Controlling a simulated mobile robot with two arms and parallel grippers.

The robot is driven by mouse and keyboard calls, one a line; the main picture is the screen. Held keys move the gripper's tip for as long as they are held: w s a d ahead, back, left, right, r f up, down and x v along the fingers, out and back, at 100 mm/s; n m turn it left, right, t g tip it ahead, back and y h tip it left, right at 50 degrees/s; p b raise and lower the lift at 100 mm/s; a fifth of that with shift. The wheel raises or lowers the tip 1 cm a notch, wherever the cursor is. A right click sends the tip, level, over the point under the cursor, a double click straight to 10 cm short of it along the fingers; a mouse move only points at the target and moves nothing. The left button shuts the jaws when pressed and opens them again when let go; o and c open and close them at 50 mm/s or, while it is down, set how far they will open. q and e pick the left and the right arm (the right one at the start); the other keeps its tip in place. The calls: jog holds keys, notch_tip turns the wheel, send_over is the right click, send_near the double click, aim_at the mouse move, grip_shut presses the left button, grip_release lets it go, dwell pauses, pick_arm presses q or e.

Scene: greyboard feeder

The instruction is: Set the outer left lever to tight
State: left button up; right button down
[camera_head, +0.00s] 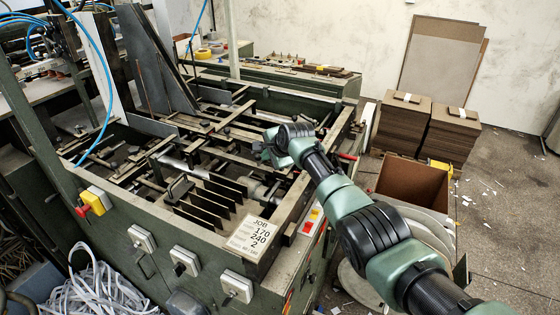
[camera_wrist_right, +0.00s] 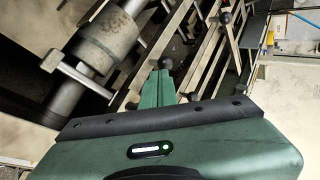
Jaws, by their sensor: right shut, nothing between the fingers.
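My right gripper (camera_head: 262,151) reaches in from the right over the machine's frame (camera_head: 290,222). Its green fingers are closed together with nothing between them; they also show in the wrist view (camera_wrist_right: 158,80). A lever's black ball knob (camera_wrist_right: 166,62) shows just beyond the fingertips; I cannot tell whether they touch. A second black knob (camera_wrist_right: 225,17) is farther off at the upper right. A grey collar (camera_wrist_right: 108,42) on a shaft, with a short metal pin handle (camera_wrist_right: 75,82), lies left of the fingers. I cannot tell which is the outer left lever. My left gripper is out of view.
Upright dark plates (camera_head: 213,200) and a job card (camera_head: 252,237) reading 170, 240, 2 are at the machine's near end. Bars and rods crowd its bed. A yellow switch box (camera_head: 95,201) is on the left side. Stacked boards (camera_head: 403,122) and an open box (camera_head: 412,184) stand right.

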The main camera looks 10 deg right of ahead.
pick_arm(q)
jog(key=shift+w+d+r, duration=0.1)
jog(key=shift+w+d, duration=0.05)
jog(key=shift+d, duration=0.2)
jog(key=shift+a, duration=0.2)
